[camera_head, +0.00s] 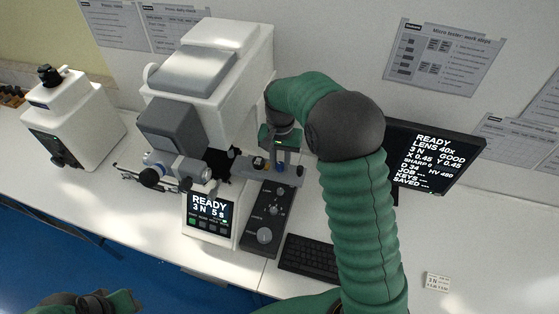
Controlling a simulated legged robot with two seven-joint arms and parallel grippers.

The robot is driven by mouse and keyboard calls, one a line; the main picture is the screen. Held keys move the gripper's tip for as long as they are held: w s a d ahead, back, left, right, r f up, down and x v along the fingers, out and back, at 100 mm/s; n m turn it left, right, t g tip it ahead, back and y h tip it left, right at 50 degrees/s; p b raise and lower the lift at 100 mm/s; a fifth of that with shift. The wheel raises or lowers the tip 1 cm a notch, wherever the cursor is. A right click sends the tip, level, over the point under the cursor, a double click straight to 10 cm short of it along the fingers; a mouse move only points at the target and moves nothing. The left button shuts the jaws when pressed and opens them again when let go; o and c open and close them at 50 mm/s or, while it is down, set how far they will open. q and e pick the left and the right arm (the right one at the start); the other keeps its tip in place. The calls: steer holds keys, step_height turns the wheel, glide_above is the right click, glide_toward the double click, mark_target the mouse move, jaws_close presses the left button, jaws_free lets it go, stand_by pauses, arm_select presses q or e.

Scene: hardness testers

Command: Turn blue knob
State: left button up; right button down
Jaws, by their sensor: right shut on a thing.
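The white hardness tester (215,75) stands in the middle of the bench, with a lit panel (208,208) reading READY. My right gripper (284,162) reaches down from the green arm to the right end of the tester's stage (262,168). It is shut on a small part there, apparently the blue knob, which the fingers mostly hide. I cannot make out its colour or angle. A silver cylinder with a bluish ring (160,166) sticks out at the left of the stage. Part of my left arm shows at the bottom left; its fingers cannot be made out.
A dark control box (262,222) with several knobs and a keyboard (308,258) lie in front of the stage. A monitor (432,158) stands at right, partly behind my right arm. A smaller white tester (72,118) stands at left. The bench's front right is mostly clear.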

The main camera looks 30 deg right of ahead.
steer(key=n, duration=0.5)
steer(key=shift+w+d+r+p, duration=0.15)
steer(key=shift+d+r+p, duration=0.05)
steer(key=shift+p, duration=0.15)
steer(key=n, duration=0.5)
steer(key=shift+p, duration=0.3)
steer(key=shift+n, duration=0.4)
steer(key=c, duration=1.5)
jaws_free()
steer(key=o, duration=0.3)
steer(key=shift+f, duration=0.1)
steer(key=shift+d+f, duration=0.1)
